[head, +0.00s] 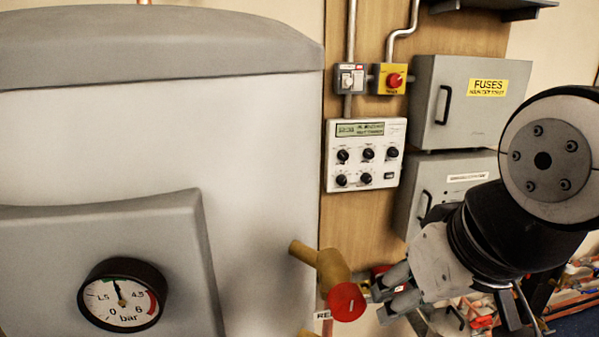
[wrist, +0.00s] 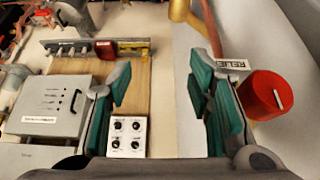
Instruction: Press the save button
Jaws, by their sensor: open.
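The white control panel (head: 366,155) is fixed to the wooden board, with a small lit display at its top and several black knobs. My gripper (head: 384,299) is open and empty, below the panel in the head view. In the wrist view its teal-padded fingers (wrist: 165,98) stand wide apart, touching nothing visible.
A red relief valve knob (head: 346,302) on a brass pipe is close left of my gripper. A large grey boiler (head: 250,120) with a pressure gauge (head: 122,294) fills the left.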

